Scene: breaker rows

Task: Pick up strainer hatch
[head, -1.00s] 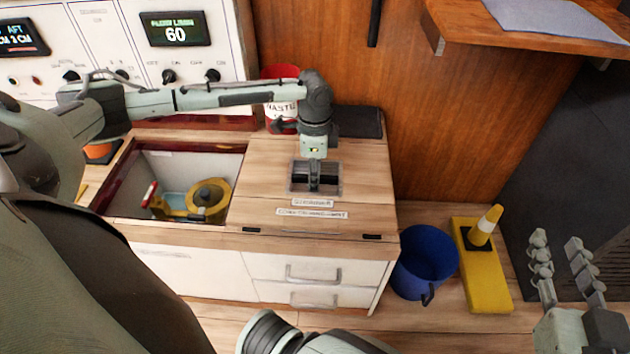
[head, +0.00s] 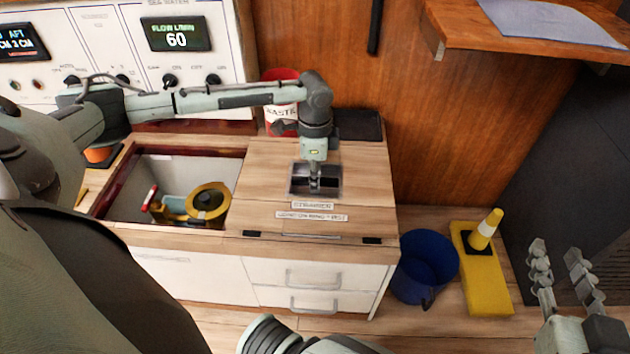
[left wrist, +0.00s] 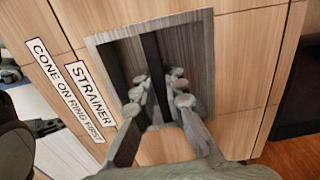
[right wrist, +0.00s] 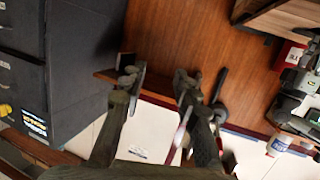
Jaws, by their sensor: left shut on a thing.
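The strainer hatch (head: 265,190) is a wooden panel in the counter top, with "STRAINER" and "CONE ON RING FIRST" labels and a recessed grey handle (head: 334,180). It also shows in the left wrist view (left wrist: 240,60). My left gripper (head: 314,188) reaches down into the recess; in the left wrist view its fingers (left wrist: 158,95) are shut on the dark bar of the handle. The hatch looks flat in the counter. My right gripper (head: 562,262) is open and empty at the lower right, above the floor; its spread fingers show in the right wrist view (right wrist: 160,85).
Left of the hatch is an open well (head: 160,170) with a yellow ring fitting (head: 222,190). A red-and-white waste bin (head: 281,118) stands behind. A blue bucket (head: 425,265) and a yellow block (head: 480,280) with a cone (head: 487,228) stand on the floor at right.

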